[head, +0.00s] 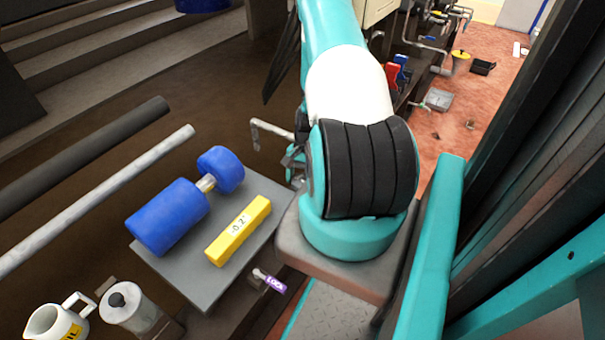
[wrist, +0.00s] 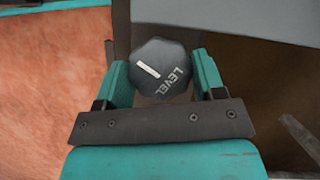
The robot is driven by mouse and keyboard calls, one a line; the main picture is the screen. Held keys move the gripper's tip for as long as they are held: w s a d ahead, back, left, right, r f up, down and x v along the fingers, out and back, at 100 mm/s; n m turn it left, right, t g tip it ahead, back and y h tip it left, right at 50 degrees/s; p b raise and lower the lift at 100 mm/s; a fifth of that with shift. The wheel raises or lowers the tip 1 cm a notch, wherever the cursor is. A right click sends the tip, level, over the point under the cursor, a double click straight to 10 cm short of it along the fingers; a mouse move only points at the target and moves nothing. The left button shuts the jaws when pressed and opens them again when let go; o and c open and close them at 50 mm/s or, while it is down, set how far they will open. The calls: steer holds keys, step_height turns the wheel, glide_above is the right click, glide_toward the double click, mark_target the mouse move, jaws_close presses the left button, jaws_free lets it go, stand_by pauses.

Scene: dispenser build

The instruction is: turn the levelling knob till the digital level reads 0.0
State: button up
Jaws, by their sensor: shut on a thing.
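The dark levelling knob (wrist: 160,72), marked LEVEL with a white pointer line, sits between the teal fingers of my gripper (wrist: 161,80) in the wrist view. The fingers are shut on it from both sides. The pointer line slants toward the upper left. The yellow digital level (head: 238,231) lies on the grey plate (head: 185,277) in the head view and reads about -0.2. In the head view my arm hides the knob and most of my gripper.
A blue dumbbell-shaped piece (head: 168,215) lies on the plate beside the level. A purple LOCK tag (head: 275,284) on a small lever shows at the plate's front edge. A white jug (head: 52,322) and a lidded canister (head: 130,308) stand at lower left.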

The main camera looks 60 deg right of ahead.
steer(key=shift+n+g+p, duration=0.4)
steer(key=shift+n+g, duration=0.1)
steer(key=shift+n, duration=0.8)
steer(key=o, duration=0.6)
steer(key=shift+o, duration=0.2)
steer(key=p+v, duration=0.3)
steer(key=v, duration=1.4)
steer(key=shift+r+p, duration=0.25)
steer(key=shift+p, duration=0.05)
steer(key=shift+w+a, duration=0.1)
steer(key=shift+w, duration=0.05)
